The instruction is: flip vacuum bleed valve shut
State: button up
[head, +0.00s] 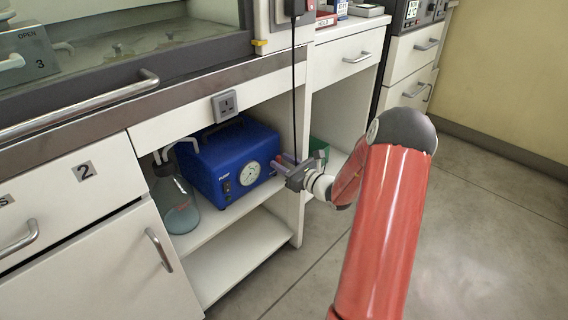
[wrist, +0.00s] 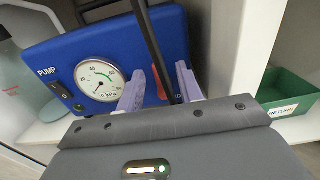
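The blue vacuum pump (head: 228,160) sits on the open shelf under the bench, with a round dial gauge (head: 250,173) on its front. In the wrist view the pump (wrist: 120,50) fills the upper middle, and its gauge (wrist: 100,77) is left of my fingers. A small reddish part (wrist: 158,83), possibly the bleed valve's lever, shows at the pump's right side between my fingers; its position cannot be read. My gripper (head: 280,163) is at the pump's right side. In the wrist view my gripper (wrist: 160,86) has its two pale fingers apart.
A black cord (head: 295,90) hangs in front of the shelf near my gripper and crosses the wrist view. A glass bottle (head: 177,200) with tubing stands left of the pump. A green "RETURN" bin (wrist: 290,95) is at the right. The lower shelf (head: 240,265) is empty.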

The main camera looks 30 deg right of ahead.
jog(key=v, duration=0.8)
jog(key=shift+w, duration=0.1)
jog(key=s+a+r+n+g+y, duration=0.1)
jog(key=s+a+r+n+g, duration=0.25)
jog(key=a+n, duration=0.35)
jog(key=s+a+r+n+g+y+p, duration=0.1)
jog(key=s+a+r+n+g+y, duration=0.15)
jog(key=s+a+n+g, duration=0.4)
jog(key=s+a+r+n+g+y, duration=0.15)
jog(key=a+r+n, duration=0.25)
jog(key=a, duration=0.6)
jog(key=s+d+r+n+h+p, duration=0.1)
jog(key=s+r+n+h, duration=0.2)
jog(key=s+n+h, duration=0.2)
jog(key=s+d+r+n+h+p, duration=0.1)
jog(key=s+r+n+h, duration=0.3)
jog(key=s+n, duration=0.5)
jog(key=shift+s+d+h, duration=0.5)
jog(key=shift+s+h, duration=0.2)
jog(key=shift+h, duration=0.4)
jog(key=shift+c, duration=0.2)
